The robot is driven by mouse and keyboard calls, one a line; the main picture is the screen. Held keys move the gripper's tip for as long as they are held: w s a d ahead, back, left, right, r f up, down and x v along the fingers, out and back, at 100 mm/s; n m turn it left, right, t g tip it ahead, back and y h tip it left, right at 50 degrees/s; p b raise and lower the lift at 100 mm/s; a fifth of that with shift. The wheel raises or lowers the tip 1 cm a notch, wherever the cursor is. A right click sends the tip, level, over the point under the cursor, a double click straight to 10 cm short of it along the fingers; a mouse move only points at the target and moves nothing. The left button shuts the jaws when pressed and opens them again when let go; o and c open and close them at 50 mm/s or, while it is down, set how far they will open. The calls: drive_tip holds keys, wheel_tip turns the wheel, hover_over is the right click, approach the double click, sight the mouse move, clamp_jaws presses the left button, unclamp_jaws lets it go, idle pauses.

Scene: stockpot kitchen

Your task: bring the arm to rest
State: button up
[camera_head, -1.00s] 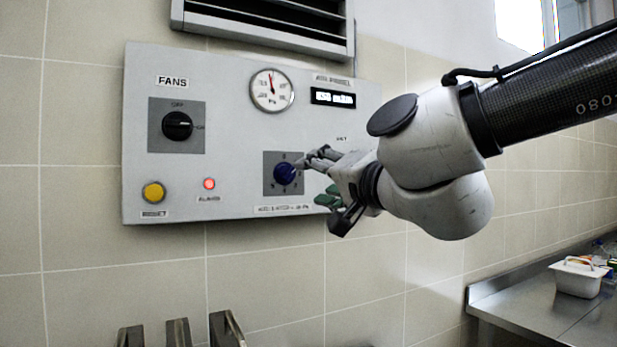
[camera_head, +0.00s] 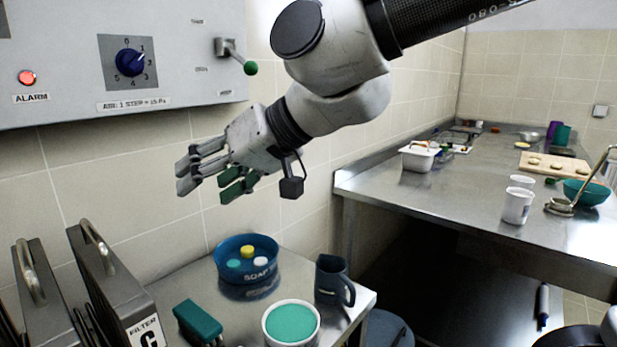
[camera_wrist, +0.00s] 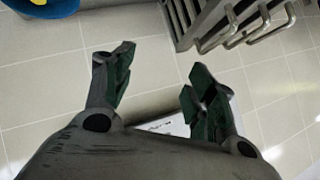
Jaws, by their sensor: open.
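My gripper (camera_head: 212,172) is open and empty in the head view, in the air below the control panel and above the small steel table. My arm reaches in from the upper right, bent at the elbow. In the wrist view my gripper (camera_wrist: 158,85) shows two spread fingers with green pads and nothing between them. The control panel (camera_head: 70,70) on the wall carries a blue dial (camera_head: 130,62), a lever with a green ball (camera_head: 250,68) and a lit red alarm lamp (camera_head: 27,77). The fingers are apart from the panel.
Below are a blue soap tub (camera_head: 247,285), a dark mug (camera_head: 330,278), a pot of green stuff (camera_head: 291,323) and a green brush (camera_head: 197,322). Filter boxes with handles (camera_head: 110,285) stand at left. A steel counter (camera_head: 450,200) with cups and bowls lies at right.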

drive_tip(key=w+d+f+h, duration=0.1)
drive_tip(key=d+f+h, duration=0.25)
drive_tip(key=d, duration=0.95)
drive_tip(key=w+d+f+h, duration=0.25)
drive_tip(key=d+f, duration=0.25)
drive_tip(key=d, duration=0.9)
drive_tip(key=s+d+m+h, duration=0.2)
drive_tip(key=s+d+m, duration=0.1)
drive_tip(key=d, duration=0.9)
drive_tip(key=s+d+m+t+h, duration=0.1)
drive_tip(key=s+d+m+h, duration=0.1)
drive_tip(key=d, duration=1)
drive_tip(key=s+m, duration=0.1)
drive_tip(key=m, duration=0.1)
drive_tip(key=shift+s+f+m+h, duration=0.3)
drive_tip(key=shift+s+m, duration=0.05)
drive_tip(key=shift+m, duration=0.05)
